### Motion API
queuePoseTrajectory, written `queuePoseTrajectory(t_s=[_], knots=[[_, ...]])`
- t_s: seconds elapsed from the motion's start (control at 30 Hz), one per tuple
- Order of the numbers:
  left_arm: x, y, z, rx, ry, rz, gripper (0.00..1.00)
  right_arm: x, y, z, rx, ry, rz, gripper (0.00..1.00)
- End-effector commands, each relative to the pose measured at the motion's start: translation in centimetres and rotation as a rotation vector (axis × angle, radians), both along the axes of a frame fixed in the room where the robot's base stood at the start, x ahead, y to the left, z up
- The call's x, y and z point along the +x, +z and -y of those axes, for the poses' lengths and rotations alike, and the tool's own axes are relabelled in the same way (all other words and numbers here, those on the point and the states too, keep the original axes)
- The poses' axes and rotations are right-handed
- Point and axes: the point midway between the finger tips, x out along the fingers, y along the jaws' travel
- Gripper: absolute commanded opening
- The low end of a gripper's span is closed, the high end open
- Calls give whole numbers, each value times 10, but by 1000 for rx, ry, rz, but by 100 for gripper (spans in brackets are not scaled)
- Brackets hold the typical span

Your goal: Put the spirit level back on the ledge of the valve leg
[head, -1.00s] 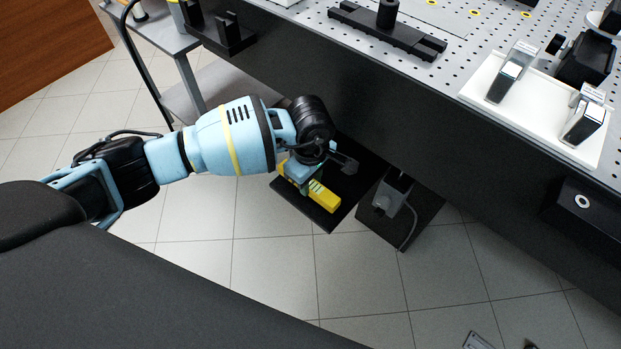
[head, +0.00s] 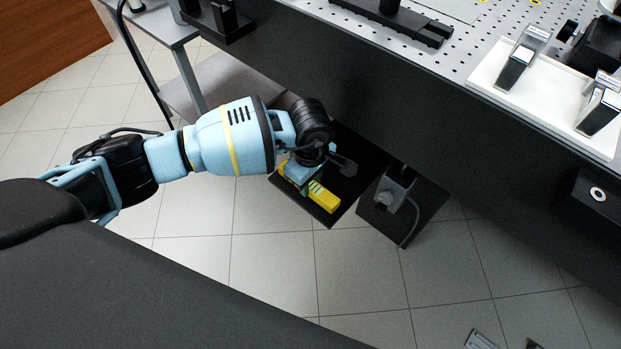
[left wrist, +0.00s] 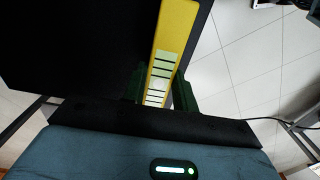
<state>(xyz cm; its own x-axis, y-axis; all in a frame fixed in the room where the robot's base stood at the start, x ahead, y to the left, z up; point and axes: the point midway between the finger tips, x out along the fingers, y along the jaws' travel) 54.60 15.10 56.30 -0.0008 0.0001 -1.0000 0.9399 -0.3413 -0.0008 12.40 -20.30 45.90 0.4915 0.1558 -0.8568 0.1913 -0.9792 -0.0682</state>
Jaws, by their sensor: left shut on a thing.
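The yellow spirit level (head: 322,197) is at a black ledge (head: 349,185) low beneath the optical table in the head view. My left gripper (head: 312,186) is shut on the level, gripping it near its middle. In the left wrist view the yellow level (left wrist: 177,35) runs up between the dark green fingers (left wrist: 160,88), over or on the black ledge surface (left wrist: 80,50). I cannot tell whether the level touches the ledge. Part of the level is hidden by the gripper. My right gripper is not in view.
A grey valve device (head: 391,196) with a cable sits on a dark panel right of the ledge. The perforated table (head: 440,62) overhangs above, with a white tray (head: 540,113) on it. A grey cart (head: 215,85) stands at left. The tiled floor (head: 270,262) is open.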

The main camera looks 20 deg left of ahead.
Motion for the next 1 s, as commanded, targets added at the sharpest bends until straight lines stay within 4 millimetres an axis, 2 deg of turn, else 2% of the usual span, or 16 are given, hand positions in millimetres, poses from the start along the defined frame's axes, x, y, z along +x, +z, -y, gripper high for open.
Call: queuePoseTrajectory(t_s=[0.93, 0.97, 1.0], knots=[[0, -7, 0, 0, 1, 1, 0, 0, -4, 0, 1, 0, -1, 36], [0, -6, 0, 0, 1, 1, 32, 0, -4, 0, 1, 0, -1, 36], [0, -6, 0, 0, 1, 1, 37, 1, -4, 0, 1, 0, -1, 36]])
